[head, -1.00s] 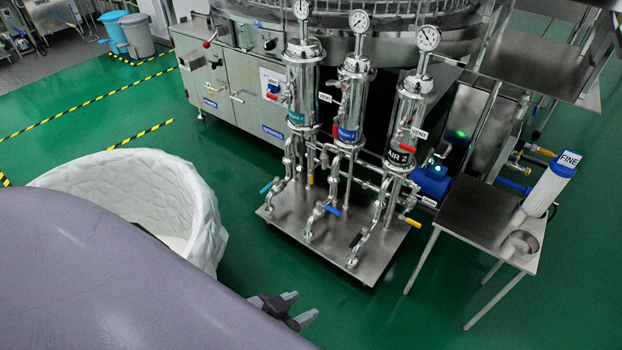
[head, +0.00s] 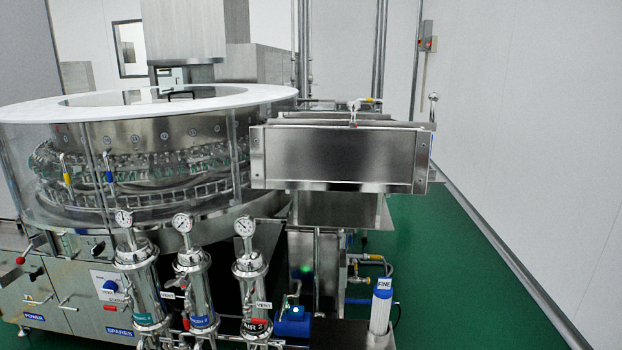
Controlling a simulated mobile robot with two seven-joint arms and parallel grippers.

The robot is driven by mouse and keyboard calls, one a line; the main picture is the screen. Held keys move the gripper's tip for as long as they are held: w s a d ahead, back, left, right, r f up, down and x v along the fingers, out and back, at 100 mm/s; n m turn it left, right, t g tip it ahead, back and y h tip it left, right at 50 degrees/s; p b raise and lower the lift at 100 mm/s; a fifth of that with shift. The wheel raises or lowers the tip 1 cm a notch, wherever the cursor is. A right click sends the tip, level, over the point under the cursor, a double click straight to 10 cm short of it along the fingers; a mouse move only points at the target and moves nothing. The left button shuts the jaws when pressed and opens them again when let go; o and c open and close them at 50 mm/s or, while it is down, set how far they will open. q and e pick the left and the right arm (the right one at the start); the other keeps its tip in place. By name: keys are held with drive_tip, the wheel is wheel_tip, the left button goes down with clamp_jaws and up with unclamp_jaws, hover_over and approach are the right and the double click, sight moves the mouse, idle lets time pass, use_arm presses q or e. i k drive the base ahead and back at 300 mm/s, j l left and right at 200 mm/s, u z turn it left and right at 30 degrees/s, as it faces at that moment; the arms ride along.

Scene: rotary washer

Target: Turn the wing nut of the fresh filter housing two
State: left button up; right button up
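Three upright polished-steel filter housings with round gauges on top stand at the bottom left. The middle one, the fresh filter housing (head: 196,284), has a blue label (head: 203,322) that is partly legible. Its gauge (head: 183,223) sits above its lid. I cannot make out a wing nut at this size. The left housing (head: 143,284) has a green label, and the right housing (head: 250,286) is marked AIR 2. The lower parts of the housings are cut off by the frame. Neither of my grippers is in view.
The round washer (head: 120,150) with a clear guard fills the left behind the housings. A steel box (head: 340,158) juts out in the middle. A white cartridge marked FINE (head: 381,312) stands at the lower right. Green floor (head: 470,290) is clear at right.

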sight(180, 282)
drive_tip(key=i+j, duration=0.2)
drive_tip(key=i, duration=0.15)
drive_tip(key=i+j, duration=0.15)
drive_tip(key=i, duration=0.25)
drive_tip(key=i+j+u, duration=0.1)
drive_tip(key=i, duration=0.25)
drive_tip(key=j, duration=0.1)
